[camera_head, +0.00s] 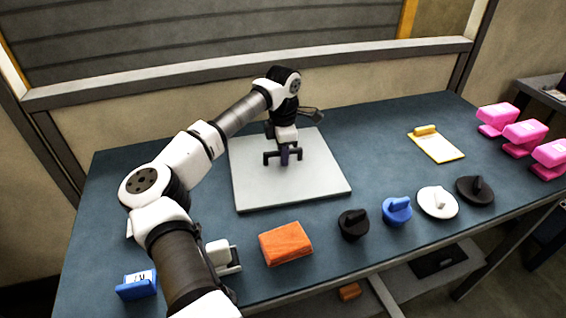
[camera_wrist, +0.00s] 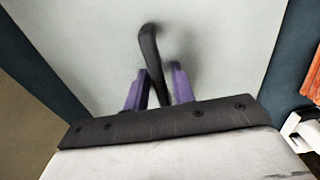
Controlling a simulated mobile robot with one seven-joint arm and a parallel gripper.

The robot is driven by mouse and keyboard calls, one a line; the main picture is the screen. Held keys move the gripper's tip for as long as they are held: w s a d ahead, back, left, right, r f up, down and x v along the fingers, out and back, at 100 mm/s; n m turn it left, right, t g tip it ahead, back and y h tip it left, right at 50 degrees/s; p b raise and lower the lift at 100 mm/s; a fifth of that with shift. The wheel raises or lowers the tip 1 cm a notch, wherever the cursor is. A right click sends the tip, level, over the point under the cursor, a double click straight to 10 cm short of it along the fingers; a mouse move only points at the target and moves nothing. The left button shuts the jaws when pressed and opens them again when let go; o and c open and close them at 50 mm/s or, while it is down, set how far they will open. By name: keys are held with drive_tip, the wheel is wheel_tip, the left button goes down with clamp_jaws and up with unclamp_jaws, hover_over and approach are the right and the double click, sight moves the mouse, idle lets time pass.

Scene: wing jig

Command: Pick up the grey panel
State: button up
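The grey panel (camera_head: 318,188) is a flat, light grey square board lying on the blue table. It also fills most of the wrist view (camera_wrist: 225,45). A dark bar handle (camera_wrist: 148,45) stands on its upper face. My gripper (camera_head: 285,154) is low over the middle of the panel, at the handle. In the wrist view, its two purple fingers (camera_wrist: 157,82) stand on either side of the handle, close to it. I cannot tell whether they press on it. The handle's near end is hidden by the gripper.
An orange block (camera_head: 286,243), black knob (camera_head: 354,224), blue knob (camera_head: 397,210), white disc (camera_head: 437,203) and dark disc (camera_head: 475,190) line the front edge. A yellow clipboard-like piece (camera_head: 437,147) and pink blocks (camera_head: 523,137) are at right. A blue block (camera_head: 136,285) is front left.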

clamp_jaws()
drive_tip(key=shift+r, duration=0.15)
